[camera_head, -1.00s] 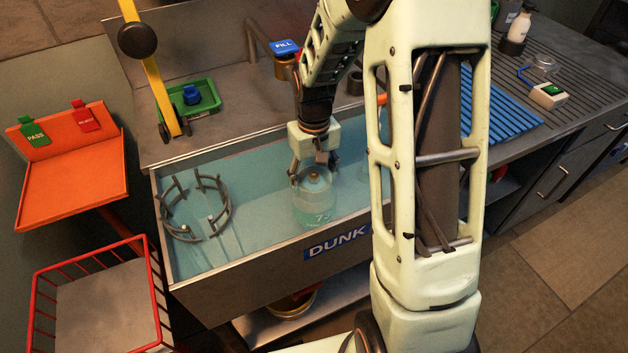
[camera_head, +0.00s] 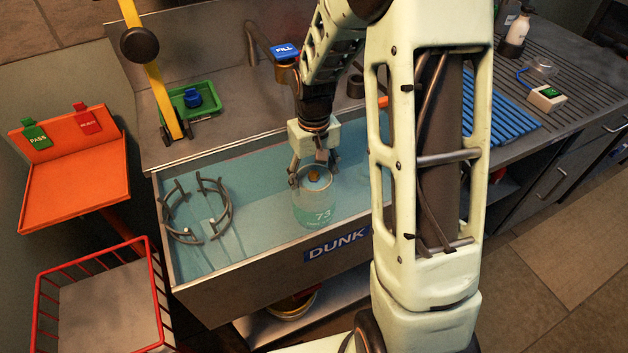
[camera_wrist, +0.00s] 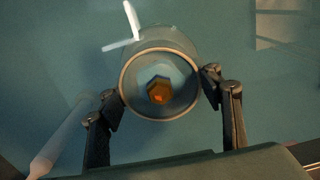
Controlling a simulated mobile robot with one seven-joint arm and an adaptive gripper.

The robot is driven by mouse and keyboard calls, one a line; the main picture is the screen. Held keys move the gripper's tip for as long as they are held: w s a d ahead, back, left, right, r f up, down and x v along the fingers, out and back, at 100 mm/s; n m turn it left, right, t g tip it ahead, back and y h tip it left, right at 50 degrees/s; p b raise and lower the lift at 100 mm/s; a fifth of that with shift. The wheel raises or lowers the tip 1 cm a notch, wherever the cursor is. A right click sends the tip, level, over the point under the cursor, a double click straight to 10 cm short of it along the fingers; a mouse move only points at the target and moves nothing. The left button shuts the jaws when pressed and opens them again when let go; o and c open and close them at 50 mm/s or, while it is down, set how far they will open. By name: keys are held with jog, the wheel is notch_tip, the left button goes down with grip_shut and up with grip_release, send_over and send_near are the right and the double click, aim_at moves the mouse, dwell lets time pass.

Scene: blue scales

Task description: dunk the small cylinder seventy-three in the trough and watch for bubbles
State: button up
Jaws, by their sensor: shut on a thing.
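The small cylinder (camera_head: 314,207), with 73 on its side and an orange-brown fitting on top, is upright in the water-filled trough (camera_head: 235,278). Its lower part looks under the water; how deep is hard to tell. My gripper (camera_head: 313,173) comes from above and is shut on its upper part. In the wrist view the cylinder's round top rim (camera_wrist: 128,85) lies between my two fingers, one on each side. No bubbles can be made out.
A grey pronged ring (camera_head: 171,222) stands in the trough's left end. An orange stand (camera_head: 75,180) with PASS and red tags and a red wire basket (camera_head: 100,300) are left. A green tray (camera_head: 207,97) is behind. A blue slatted mat (camera_head: 510,120) lies right.

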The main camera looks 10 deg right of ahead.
notch_tip(320, 180, up, 24)
jog(key=p, duration=1.7)
jog(key=shift+d, duration=0.1)
dwell(0.5)
